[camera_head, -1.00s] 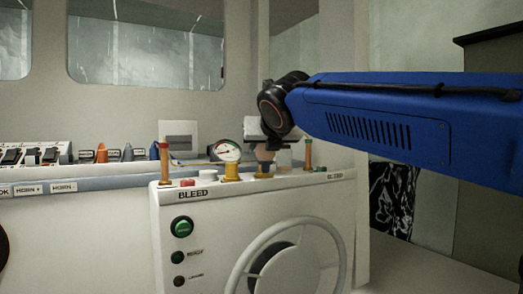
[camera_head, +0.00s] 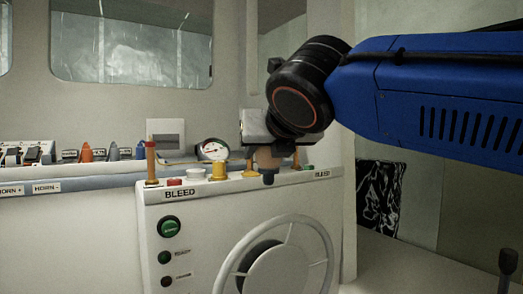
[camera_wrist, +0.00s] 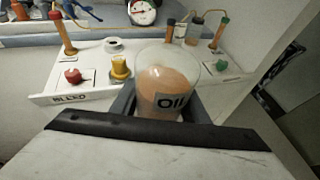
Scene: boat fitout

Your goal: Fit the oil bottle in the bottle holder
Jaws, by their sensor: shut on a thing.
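The oil bottle (camera_wrist: 172,92) is a clear rounded vessel with orange-brown contents and a label reading "OIL". My gripper (camera_wrist: 165,112) is shut on it, with dark fingers at its sides. In the head view the brownish bottle (camera_head: 265,159) shows below my gripper (camera_head: 268,150), in front of the white panel's top edge. I cannot pick out the bottle holder for certain. A small clear jar (camera_wrist: 195,27) stands on the far part of the panel top, beyond the bottle in the wrist view.
Floor shows at the right.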

